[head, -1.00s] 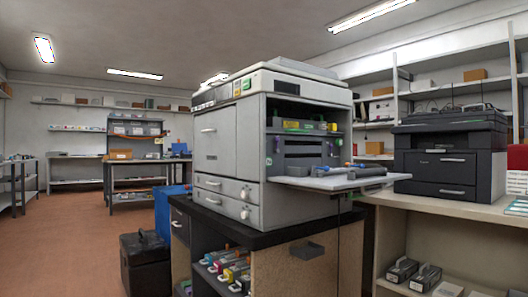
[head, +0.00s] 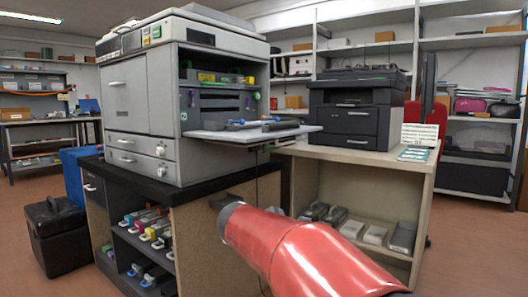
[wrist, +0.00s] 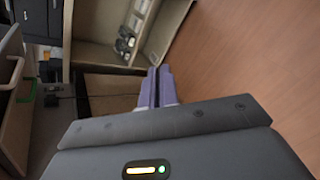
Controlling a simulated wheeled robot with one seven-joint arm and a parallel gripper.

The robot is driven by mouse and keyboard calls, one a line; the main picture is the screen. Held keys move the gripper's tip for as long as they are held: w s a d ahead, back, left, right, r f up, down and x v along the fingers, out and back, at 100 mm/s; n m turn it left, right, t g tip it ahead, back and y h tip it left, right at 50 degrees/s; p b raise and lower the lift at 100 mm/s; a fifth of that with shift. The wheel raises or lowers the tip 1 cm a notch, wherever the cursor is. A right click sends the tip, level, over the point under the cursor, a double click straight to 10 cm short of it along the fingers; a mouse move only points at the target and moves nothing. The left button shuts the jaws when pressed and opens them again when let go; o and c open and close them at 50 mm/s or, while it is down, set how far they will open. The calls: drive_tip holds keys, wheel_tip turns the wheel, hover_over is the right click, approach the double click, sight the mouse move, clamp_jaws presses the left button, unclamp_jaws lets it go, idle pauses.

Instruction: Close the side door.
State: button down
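The side door (head: 228,137) of the grey printer (head: 150,100) is folded down and sticks out level to the right, like a shelf. Dark cartridges with blue parts (head: 262,123) show on or just above it. The opening behind it shows a row of coloured cartridges and dark slots. My red arm reaches in from the bottom of the head view, with its dark end, my gripper (head: 224,202), below and in front of the door. In the wrist view my gripper's two fingers (wrist: 156,88) are together with nothing seen between them. The side door is not clearly visible there.
The printer stands on a black-topped cabinet (head: 150,187) with open shelves of toner cartridges. To the right, a beige table (head: 350,150) carries a black printer (head: 355,108) and has boxes below. A black case (head: 56,235) stands at left. Floor is clear at far right.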

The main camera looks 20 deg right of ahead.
drive_tip(key=w+a+r+n+t+h, duration=0.35)
drive_tip(key=w+r+n, duration=0.2)
drive_tip(key=w, duration=0.25)
drive_tip(key=w+a+r+n+t+h, duration=0.25)
drive_tip(key=w+r+n+h, duration=0.2)
drive_tip(key=w+r, duration=0.3)
drive_tip(key=w+d+r+g+p, duration=0.1)
drive_tip(key=w+d+r, duration=0.4)
drive_tip(key=d, duration=0.3)
drive_tip(key=shift+r+n+y, duration=0.3)
drive_tip(key=shift+r, duration=0.1)
drive_tip(key=shift+r+p, duration=0.1)
drive_tip(key=shift+p, duration=0.25)
